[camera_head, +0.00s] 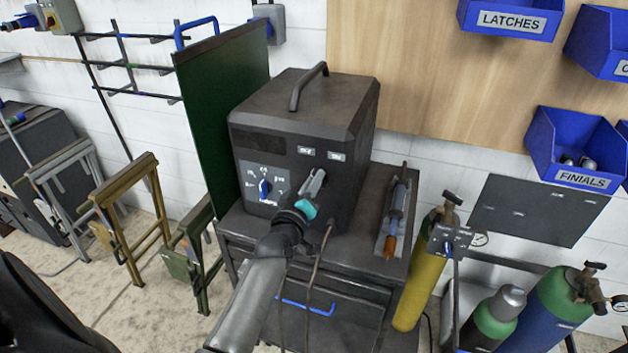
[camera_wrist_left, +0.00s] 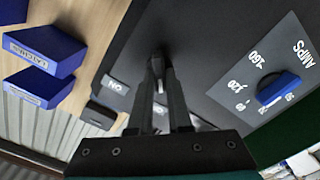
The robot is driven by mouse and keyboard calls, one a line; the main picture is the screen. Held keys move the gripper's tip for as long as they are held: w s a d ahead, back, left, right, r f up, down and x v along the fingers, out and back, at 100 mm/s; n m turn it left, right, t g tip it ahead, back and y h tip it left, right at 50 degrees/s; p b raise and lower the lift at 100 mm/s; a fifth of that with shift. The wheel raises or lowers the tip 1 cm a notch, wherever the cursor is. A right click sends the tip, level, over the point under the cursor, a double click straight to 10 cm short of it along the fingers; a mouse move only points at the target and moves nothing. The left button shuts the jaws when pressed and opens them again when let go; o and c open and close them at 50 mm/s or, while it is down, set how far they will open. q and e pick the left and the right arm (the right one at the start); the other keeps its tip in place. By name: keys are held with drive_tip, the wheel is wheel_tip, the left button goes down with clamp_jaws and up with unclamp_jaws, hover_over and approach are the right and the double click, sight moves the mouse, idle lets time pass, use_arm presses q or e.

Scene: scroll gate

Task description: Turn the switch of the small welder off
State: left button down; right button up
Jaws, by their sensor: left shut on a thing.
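The small welder (camera_head: 300,100) is a dark box with a top handle, standing on a dark cabinet. Its front panel carries a blue amps knob (camera_head: 264,188) and two small pale labels. My left gripper (camera_head: 319,176) reaches the right part of this front face, just below the labels. In the left wrist view its two fingers (camera_wrist_left: 160,72) are closed together on the small switch (camera_wrist_left: 157,66), most of which they hide. I cannot tell which way the switch lever points. The blue amps knob also shows in the wrist view (camera_wrist_left: 279,89), apart from the fingers. My right gripper is not in view.
A green panel (camera_head: 215,115) stands left of the welder. A tool with an orange tip (camera_head: 392,225) lies on the cabinet (camera_head: 345,250) to the right. Gas cylinders (camera_head: 425,275) stand further right. Blue bins (camera_head: 575,150) hang on the wall board.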

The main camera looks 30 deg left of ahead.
use_arm(q)
drive_tip(key=c, duration=0.8)
unclamp_jaws()
drive_tip(key=shift+c, duration=0.2)
drive_tip(key=b+v, duration=0.1)
drive_tip(key=v, duration=1.4)
drive_tip(key=shift+d+r, duration=0.1)
